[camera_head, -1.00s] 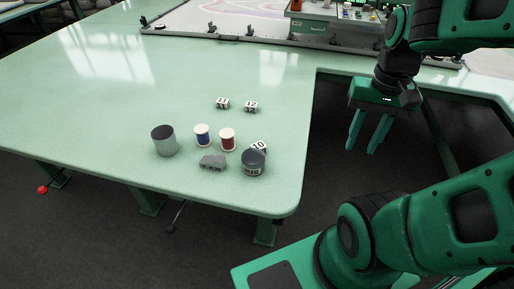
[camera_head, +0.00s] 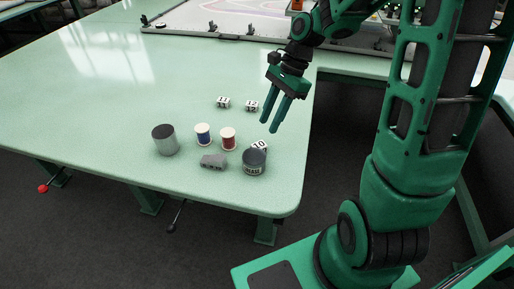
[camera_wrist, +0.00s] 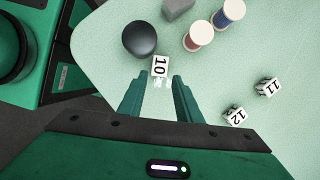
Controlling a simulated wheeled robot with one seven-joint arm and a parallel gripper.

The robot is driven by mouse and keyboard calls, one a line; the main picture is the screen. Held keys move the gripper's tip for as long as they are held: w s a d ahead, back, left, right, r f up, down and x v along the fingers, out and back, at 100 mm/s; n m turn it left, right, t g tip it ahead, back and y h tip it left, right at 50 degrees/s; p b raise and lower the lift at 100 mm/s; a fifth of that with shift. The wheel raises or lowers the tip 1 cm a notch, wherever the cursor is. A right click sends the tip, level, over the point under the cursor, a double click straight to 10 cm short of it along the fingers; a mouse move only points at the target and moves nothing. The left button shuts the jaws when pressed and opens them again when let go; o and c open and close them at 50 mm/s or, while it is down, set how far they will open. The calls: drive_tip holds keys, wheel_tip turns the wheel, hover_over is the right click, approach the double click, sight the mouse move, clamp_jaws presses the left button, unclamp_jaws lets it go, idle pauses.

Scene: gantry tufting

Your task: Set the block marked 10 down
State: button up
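The block marked 10 (camera_head: 260,146) is a small white cube with black digits. It rests on the pale green table (camera_head: 110,110), close behind a dark round-topped container (camera_head: 253,162). In the wrist view the block (camera_wrist: 160,67) shows beyond and between the fingertips. My gripper (camera_head: 277,118) is open and empty, above the table and pointing down toward the block. In the wrist view my gripper's fingers (camera_wrist: 158,80) stand apart on either side of the block's line, with a gap below it.
A red spool (camera_head: 228,139), a blue spool (camera_head: 203,135), a grey block (camera_head: 213,162) and a grey can (camera_head: 165,141) stand left of the block. Blocks marked 11 (camera_head: 223,102) and 12 (camera_head: 251,106) lie farther back. The table's right edge is close.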

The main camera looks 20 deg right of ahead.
sight(260, 144)
drive_tip(key=shift+x, duration=4.3)
drive_tip(key=shift+w+d, duration=0.15)
clamp_jaws()
